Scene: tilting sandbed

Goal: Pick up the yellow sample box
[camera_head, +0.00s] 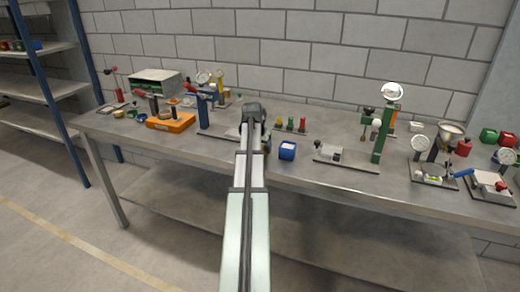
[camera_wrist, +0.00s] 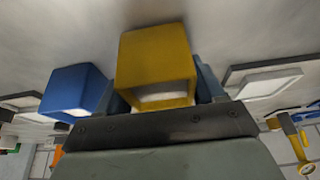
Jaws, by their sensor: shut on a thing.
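The yellow sample box (camera_wrist: 155,55) is large in the middle of the wrist view, with a pale panel on its lower face. My gripper (camera_wrist: 160,82) has one finger on each side of the box and is shut on it. In the head view my arm reaches over the front of the workbench and hides the gripper and the yellow box. I cannot tell whether the box touches the bench top.
A blue box (camera_head: 287,150) stands just right of my arm and close by the yellow box in the wrist view (camera_wrist: 72,90). A grey plate device (camera_head: 330,153) is further right. An orange device (camera_head: 171,122) is left.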

